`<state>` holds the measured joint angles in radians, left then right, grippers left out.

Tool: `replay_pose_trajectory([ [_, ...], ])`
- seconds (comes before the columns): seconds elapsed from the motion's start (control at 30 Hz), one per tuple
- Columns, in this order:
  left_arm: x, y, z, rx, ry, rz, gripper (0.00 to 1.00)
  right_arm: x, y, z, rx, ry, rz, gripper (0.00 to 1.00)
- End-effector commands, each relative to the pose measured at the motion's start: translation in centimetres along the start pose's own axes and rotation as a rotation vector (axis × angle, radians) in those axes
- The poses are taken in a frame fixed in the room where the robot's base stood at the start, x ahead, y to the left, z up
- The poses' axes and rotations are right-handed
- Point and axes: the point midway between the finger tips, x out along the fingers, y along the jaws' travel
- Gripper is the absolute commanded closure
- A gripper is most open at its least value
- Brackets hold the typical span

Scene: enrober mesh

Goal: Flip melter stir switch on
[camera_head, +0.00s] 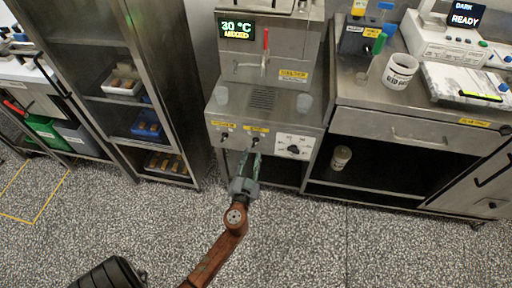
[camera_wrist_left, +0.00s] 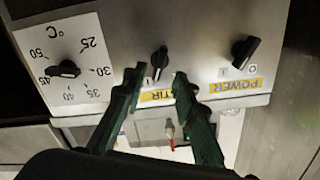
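The melter (camera_head: 265,90) is a steel machine with a front panel of two black switches and a dial. The stir switch (camera_wrist_left: 159,60) is a small black knob above a yellow label, partly covered by a finger, that reads "TIR"; the wrist view is upside down. In the head view the stir switch (camera_head: 255,141) is just past my left fingertips. My left gripper (camera_head: 248,157) is open, its green fingers apart in the wrist view (camera_wrist_left: 158,75) on either side of the knob's line. I cannot tell whether they touch it. My right gripper is not in view.
The power switch (camera_wrist_left: 245,52) sits beside the stir switch, and the temperature dial (camera_wrist_left: 63,70) is on its other side. The melter's display (camera_head: 237,29) reads 30 °C and "MIXED". A rack (camera_head: 113,60) stands left and a bench (camera_head: 430,135) right. Open floor lies in front.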

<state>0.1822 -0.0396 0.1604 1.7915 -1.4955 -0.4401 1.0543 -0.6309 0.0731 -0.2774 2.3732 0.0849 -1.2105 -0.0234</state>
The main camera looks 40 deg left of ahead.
Motion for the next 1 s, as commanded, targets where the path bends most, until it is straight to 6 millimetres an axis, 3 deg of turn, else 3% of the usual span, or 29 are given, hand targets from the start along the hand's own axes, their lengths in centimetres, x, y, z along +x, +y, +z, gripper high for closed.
replay_pose_trajectory([
  [0.1,2.0,0.1,-0.1,0.001,0.002,0.001,0.74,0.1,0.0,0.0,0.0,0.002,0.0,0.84],
  [0.3,4.2,0.1,0.1,0.003,-0.001,0.003,0.74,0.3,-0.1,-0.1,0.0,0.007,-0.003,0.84],
  [0.67,4.8,0.1,0.1,0.001,-0.002,0.003,0.74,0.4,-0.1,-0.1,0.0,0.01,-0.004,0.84],
  [1.0,4.8,0.1,0.2,0.001,-0.002,0.003,0.97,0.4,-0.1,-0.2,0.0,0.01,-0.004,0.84],
])
